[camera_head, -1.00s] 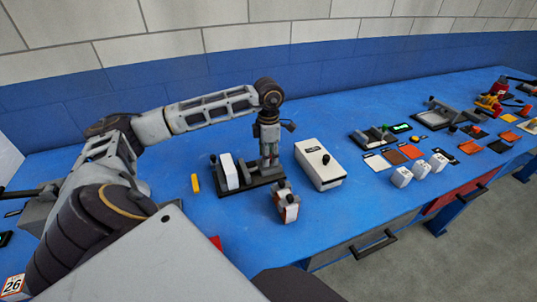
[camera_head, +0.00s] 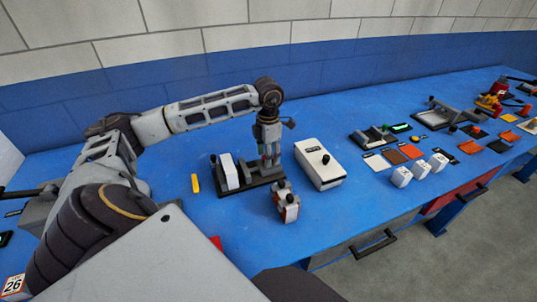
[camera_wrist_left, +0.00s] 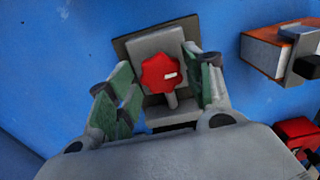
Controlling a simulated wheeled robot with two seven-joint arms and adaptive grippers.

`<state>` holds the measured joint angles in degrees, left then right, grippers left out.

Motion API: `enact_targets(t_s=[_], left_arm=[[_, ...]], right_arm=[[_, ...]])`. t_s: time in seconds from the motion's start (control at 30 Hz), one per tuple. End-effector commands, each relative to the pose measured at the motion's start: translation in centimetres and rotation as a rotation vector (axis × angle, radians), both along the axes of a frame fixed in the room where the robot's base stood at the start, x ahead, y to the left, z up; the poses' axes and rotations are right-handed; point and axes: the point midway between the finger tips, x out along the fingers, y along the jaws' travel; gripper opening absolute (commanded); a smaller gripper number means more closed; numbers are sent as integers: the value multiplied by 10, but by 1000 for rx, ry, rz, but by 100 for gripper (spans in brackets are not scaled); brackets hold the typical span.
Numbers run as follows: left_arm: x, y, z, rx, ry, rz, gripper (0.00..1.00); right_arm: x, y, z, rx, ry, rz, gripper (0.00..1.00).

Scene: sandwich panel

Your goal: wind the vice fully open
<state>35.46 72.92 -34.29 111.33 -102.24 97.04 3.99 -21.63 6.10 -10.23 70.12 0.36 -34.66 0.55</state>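The vice (camera_head: 233,188) sits on the blue bench in the head view, with a dark base and a white block between its jaws. In the left wrist view its red lobed knob (camera_wrist_left: 160,73) faces the camera, in front of a grey body on a dark base. My left gripper (camera_head: 268,163) points down over the right end of the vice. In the left wrist view my left gripper (camera_wrist_left: 165,88) has its green-padded fingers apart, one on each side of the knob. Whether either pad touches the knob is unclear. My right gripper is not in view.
A yellow piece (camera_head: 195,183) lies to the left. Several white blocks and coloured tiles lie further right.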

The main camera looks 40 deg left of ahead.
Motion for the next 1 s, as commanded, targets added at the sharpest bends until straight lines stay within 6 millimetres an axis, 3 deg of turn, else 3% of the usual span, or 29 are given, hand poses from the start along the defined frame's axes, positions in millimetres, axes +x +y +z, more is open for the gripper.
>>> enact_targets(t_s=[0.57,1.0], left_arm=[[0,-1,5,-1,3,-3,65],[0,-1,55,-1,0,-2,65]], right_arm=[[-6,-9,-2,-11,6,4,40],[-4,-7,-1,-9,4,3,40]])
